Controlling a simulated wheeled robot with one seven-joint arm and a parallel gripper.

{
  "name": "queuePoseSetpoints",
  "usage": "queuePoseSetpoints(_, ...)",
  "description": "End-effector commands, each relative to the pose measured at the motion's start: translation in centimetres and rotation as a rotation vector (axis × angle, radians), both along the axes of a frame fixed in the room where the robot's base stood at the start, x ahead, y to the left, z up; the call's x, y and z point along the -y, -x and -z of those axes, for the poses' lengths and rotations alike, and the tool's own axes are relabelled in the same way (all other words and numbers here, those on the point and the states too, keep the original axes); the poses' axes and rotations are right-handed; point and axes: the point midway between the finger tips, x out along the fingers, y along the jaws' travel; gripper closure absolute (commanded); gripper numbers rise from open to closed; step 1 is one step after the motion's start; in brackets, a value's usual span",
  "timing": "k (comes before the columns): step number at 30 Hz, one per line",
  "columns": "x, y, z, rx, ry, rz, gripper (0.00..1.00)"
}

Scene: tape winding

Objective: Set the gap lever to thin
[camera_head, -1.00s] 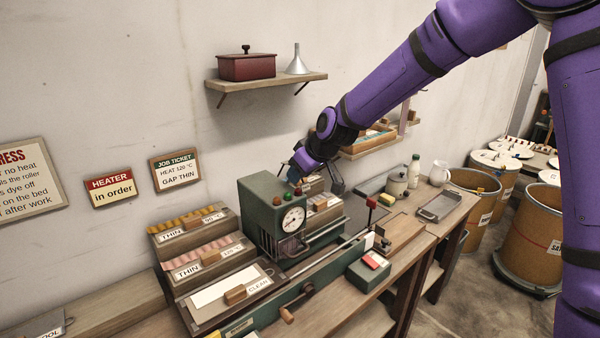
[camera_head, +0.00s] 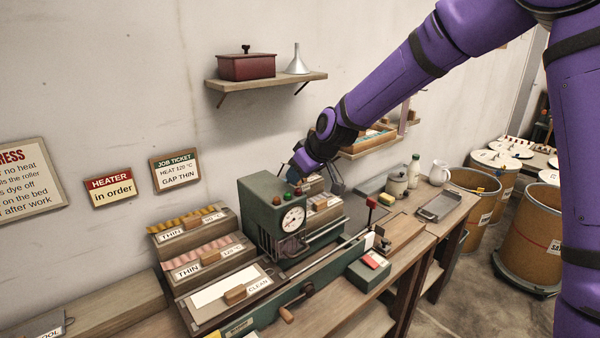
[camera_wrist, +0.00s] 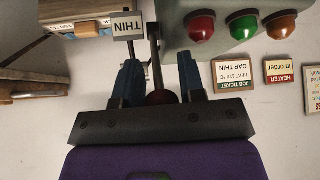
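In the wrist view a thin dark rod ends in a dark red ball knob (camera_wrist: 160,97), which looks like the gap lever. A small THIN plate (camera_wrist: 128,26) stands beside the rod. My gripper (camera_wrist: 160,72) is open, with one blue-grey finger on each side of the knob and visible space to both. I cannot tell how deep the knob sits between them. In the head view my gripper (camera_head: 316,176) is just behind the green machine box (camera_head: 262,212), which hides the gap lever. The lever's setting cannot be read clearly.
Red, green and orange lamps (camera_wrist: 242,24) on the box are close to my right finger in the wrist view. A job ticket (camera_head: 175,169) on the wall reads GAP THIN. Another red-knobbed lever (camera_head: 371,202) stands farther right. Trays marked THIN (camera_head: 205,258) lie left of the box.

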Motion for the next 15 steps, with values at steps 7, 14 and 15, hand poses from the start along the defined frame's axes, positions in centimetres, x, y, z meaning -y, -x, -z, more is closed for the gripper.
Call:
queuePoseSetpoints(7,0.0,0.0,0.0,0.001,-0.001,0.0,0.45)
queuePoseSetpoints(14,0.3,0.2,-0.6,0.003,-0.001,0.003,0.45)
queuePoseSetpoints(15,0.5,0.3,-0.9,0.003,-0.001,0.003,0.45)
